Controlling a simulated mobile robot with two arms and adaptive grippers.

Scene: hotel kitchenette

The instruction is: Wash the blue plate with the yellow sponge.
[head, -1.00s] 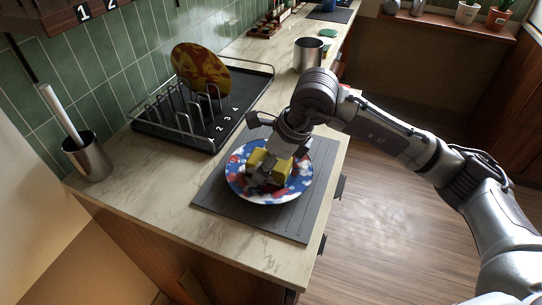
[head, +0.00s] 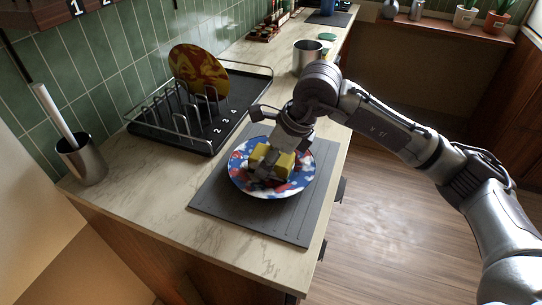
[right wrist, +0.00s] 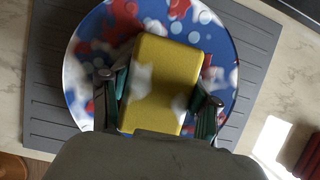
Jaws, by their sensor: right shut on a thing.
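The blue plate (head: 238,181), patterned with red and white patches, lies on a grey ribbed mat (head: 275,222) on the counter. My right gripper (head: 268,172) is over the plate and shut on the yellow sponge (head: 285,163). In the right wrist view the sponge (right wrist: 165,75) sits between the two fingers (right wrist: 158,108), over the middle of the plate (right wrist: 90,60). White patches show on the sponge and the plate. I cannot tell whether the sponge touches the plate. My left gripper is not in view.
A black dish rack (head: 185,138) with numbered slots holds an orange-yellow plate (head: 197,70) behind the mat. A metal cup (head: 82,160) with a white-handled tool stands at left. A metal pot (head: 307,55) stands beyond my right arm. The front left counter is clear.

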